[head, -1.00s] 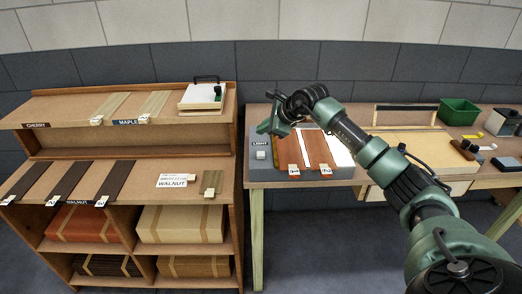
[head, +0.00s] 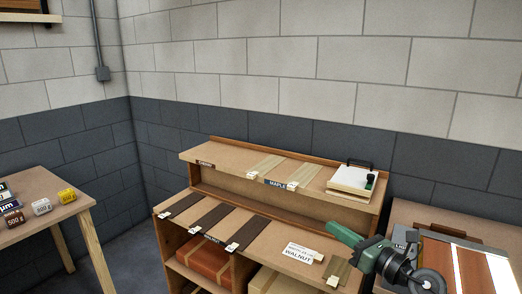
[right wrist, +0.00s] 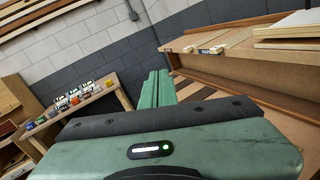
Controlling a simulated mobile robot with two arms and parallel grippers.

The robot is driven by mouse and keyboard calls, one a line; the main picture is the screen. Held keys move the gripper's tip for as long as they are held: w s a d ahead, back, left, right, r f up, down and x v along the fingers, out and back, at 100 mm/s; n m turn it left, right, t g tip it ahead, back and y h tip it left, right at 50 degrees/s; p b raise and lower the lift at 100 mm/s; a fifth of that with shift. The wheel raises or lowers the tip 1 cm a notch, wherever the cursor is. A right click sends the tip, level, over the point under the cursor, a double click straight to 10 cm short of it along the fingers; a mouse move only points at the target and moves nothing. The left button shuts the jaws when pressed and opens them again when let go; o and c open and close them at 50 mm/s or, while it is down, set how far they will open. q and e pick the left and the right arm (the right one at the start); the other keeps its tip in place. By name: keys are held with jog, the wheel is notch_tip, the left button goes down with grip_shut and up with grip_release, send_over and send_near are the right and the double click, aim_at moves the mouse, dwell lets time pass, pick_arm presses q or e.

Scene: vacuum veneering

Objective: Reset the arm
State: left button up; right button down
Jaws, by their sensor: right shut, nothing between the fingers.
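My right gripper (head: 334,229) is green and comes in at the lower right of the head view. Its fingers are together and empty, pointing left in front of the shelf unit (head: 328,201). In the right wrist view the closed fingers (right wrist: 156,84) point away from the camera, with nothing between them. The rest of my right arm is mostly cut off by the frame edge. My left gripper is in neither view.
The shelf holds dark veneer strips (head: 210,217), pale strips (head: 258,168), a WALNUT card (head: 302,253) and a white board (head: 352,180). A table (head: 37,188) with small labelled blocks (head: 42,207) stands at left; floor shows between.

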jog(key=s+d+f+m+g+h, duration=0.1)
jog(key=s+d+f+m+h, duration=0.35)
jog(key=m, duration=0.65)
jog(key=s+d+f+m+h, duration=0.1)
jog(key=s+f+m+h, duration=0.5)
jog(key=m, duration=0.5)
jog(key=s+d+f+m+g+h, duration=0.1)
jog(key=s+d+f+m+h, duration=0.3)
jog(key=s+m, duration=0.5)
jog(key=s+a+f+m+g+y, duration=0.1)
jog(key=s+a+f+m+g, duration=0.25)
jog(key=s, duration=0.35)
jog(key=s+a+f+m+g+y, duration=0.2)
jog(key=s+f+g, duration=0.1)
jog(key=s+f, duration=0.25)
jog(key=s+a+f+m+g+y, duration=0.1)
jog(key=s+a+f+m+g, duration=0.15)
jog(key=s, duration=0.45)
notch_tip(320, 180, down, 26)
jog(key=s+r+g, duration=0.1)
jog(key=g, duration=0.1)
jog(key=s+d+f, duration=0.2)
jog(key=s+f, duration=1.5)
jog(key=shift+s+d+f+n+g, duration=0.15)
jog(key=shift+s+f+n+g, duration=0.1)
jog(key=shift+n+g, duration=0.15)
